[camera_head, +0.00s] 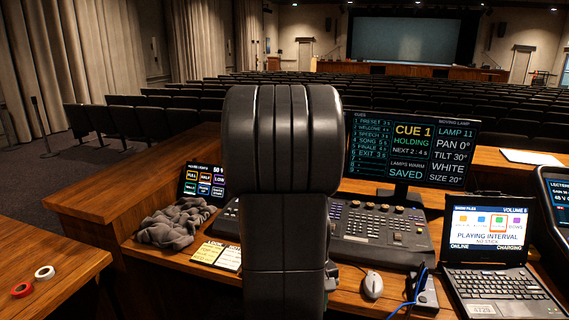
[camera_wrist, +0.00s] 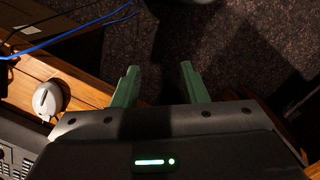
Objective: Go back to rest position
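My black arm (camera_head: 283,150) rises in the middle of the head view and hides part of the desk behind it. My gripper is hidden in the head view. In the wrist view my gripper (camera_wrist: 160,85) shows two green fingers held apart with nothing between them. It points down over dark carpet (camera_wrist: 230,50), beside the desk edge.
A mixing console (camera_head: 380,232), a monitor (camera_head: 410,150), a laptop (camera_head: 490,260) and a mouse (camera_head: 372,285) stand on the wooden desk. A blue cable (camera_head: 415,290) lies near the mouse. A grey cloth (camera_head: 173,226) lies left.

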